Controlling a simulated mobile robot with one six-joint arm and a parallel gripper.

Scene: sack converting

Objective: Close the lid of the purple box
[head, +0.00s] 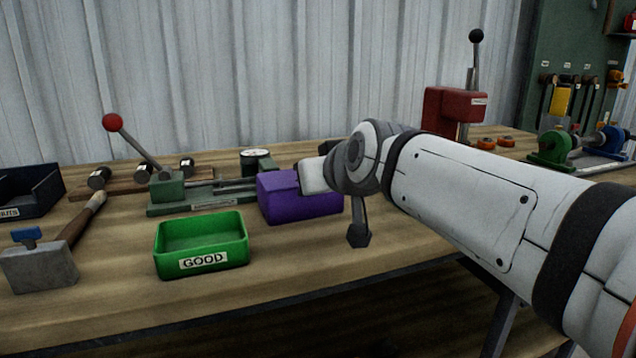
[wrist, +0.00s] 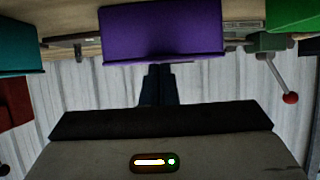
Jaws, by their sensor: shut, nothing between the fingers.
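The purple box (head: 300,207) stands on the bench, right of the green tray and in front of the green fixture. Its left top looks flat and covered. My wrist hides the right part of its top, so I cannot tell how far the lid is down. In the wrist view the purple box (wrist: 162,30) fills the top middle, upside down. My gripper (wrist: 158,72) is shut and empty, its dark fingertips close to the box's edge. I cannot tell whether they touch. In the head view the fingers are hidden behind my wrist.
A green tray labelled GOOD (head: 201,258) stands left of the box. A green fixture (head: 170,193) with a red-knobbed lever stands behind. A red press (head: 455,108) stands at the back right. The bench's front strip is clear.

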